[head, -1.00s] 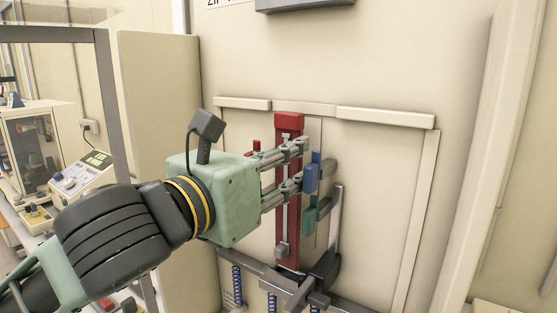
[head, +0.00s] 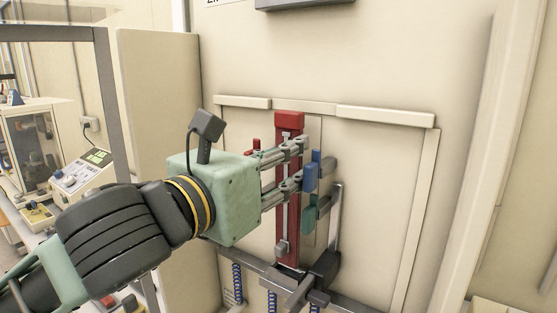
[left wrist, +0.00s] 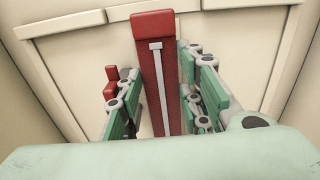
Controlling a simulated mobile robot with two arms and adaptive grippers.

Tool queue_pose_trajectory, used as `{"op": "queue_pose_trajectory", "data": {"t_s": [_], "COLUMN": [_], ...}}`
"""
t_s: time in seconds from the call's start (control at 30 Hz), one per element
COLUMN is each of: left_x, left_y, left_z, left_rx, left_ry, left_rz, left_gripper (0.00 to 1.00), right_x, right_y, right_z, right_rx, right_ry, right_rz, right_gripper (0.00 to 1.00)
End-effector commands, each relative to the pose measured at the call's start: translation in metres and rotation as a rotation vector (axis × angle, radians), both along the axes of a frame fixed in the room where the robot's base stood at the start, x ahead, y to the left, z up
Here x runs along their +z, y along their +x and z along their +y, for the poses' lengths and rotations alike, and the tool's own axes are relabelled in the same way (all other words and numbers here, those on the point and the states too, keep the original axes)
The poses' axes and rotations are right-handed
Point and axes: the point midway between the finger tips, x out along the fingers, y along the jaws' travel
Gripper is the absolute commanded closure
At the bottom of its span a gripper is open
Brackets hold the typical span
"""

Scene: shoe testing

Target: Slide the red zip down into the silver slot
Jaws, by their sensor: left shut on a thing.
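The red zip (head: 288,215) is a tall upright red bar against the cream panel, with a thin silver strip down its face. It also shows in the left wrist view (left wrist: 165,90), between the two fingers. My left gripper (head: 297,165) reaches in from the left and is shut on the upper part of the red zip. The fingers hide part of it. A grey metal bracket (head: 318,272) stands at the zip's lower end; I cannot tell whether it is the silver slot. My right gripper is not in view.
Blue springs (head: 237,283) and a dark rail lie below. The panel (head: 385,190) is clear on the right. Lab equipment stands at far left.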

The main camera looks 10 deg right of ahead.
Motion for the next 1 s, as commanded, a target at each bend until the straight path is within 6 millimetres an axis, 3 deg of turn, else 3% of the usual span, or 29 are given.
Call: {"op": "queue_pose_trajectory", "data": {"t_s": [1.0], "left_x": [-0.01], "left_y": [0.0], "left_z": [0.0], "left_rx": [0.0], "left_ry": [0.0], "left_rz": [-0.001], "left_gripper": [1.0], "right_x": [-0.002], "right_y": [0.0], "right_z": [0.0], "right_rx": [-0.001], "right_ry": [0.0], "right_rz": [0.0], "right_gripper": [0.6]}}
